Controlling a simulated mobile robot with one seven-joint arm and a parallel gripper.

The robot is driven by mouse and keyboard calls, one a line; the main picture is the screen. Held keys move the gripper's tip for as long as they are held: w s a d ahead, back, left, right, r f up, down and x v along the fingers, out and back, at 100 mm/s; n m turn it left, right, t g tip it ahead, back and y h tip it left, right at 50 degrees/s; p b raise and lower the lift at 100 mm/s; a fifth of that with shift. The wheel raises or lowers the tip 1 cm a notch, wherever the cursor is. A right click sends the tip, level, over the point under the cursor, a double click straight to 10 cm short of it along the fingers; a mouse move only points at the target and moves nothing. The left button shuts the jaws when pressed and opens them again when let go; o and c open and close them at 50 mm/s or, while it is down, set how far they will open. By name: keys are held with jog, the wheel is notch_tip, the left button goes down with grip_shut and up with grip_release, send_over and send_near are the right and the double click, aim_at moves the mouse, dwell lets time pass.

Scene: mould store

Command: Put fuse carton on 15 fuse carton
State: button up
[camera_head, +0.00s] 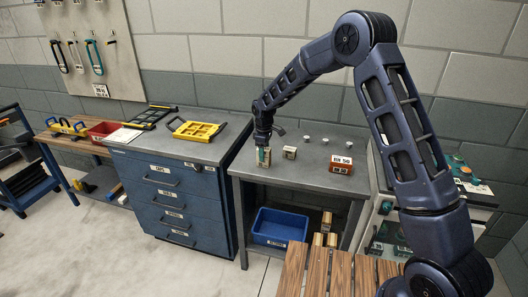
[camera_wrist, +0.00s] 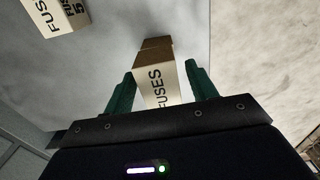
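A small cream-and-brown fuse carton (camera_head: 262,165) stands on the grey workbench near its front left corner. My gripper (camera_head: 263,155) is down over it, pointing downward. In the wrist view this carton (camera_wrist: 158,88), lettered FUSES, lies between the two green fingers of my gripper (camera_wrist: 160,78). Narrow gaps show between the fingers and its sides, so the gripper looks open around it. A second fuse carton (camera_head: 289,153) stands on the bench a little to the right. It also shows in the wrist view at the upper left (camera_wrist: 62,14), with its lettering partly cut off.
An orange-brown labelled box (camera_head: 341,165) and several small white knobs stand farther right on the bench (camera_head: 308,178). A blue bin (camera_head: 279,227) sits on the lower shelf. A blue drawer cabinet (camera_head: 165,195) with a yellow frame (camera_head: 195,130) on top adjoins at left.

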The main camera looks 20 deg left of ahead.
notch_tip(320, 180, up, 12)
jog(key=s+d+r+m+t, duration=0.1)
jog(key=s+d+r+m, duration=0.15)
jog(key=d+r, duration=0.6)
jog(key=s+d+r+m, duration=0.1)
jog(key=d+r+m, duration=0.25)
jog(key=d, duration=0.95)
jog(key=s+d+r+m+t, duration=0.1)
jog(key=s+d+r+m, duration=0.1)
jog(key=d+r, duration=0.65)
jog(key=s+d+f+m+t, duration=0.1)
jog(key=s+d+m, duration=0.4)
jog(key=s+d, duration=0.6)
jog(key=s+d+f+m+t, duration=0.1)
jog(key=s+d+f+m, duration=0.2)
jog(key=s+d, duration=0.8)
jog(key=d+m, duration=0.2)
jog(key=d, duration=0.1)
jog(key=shift+s+t, duration=0.3)
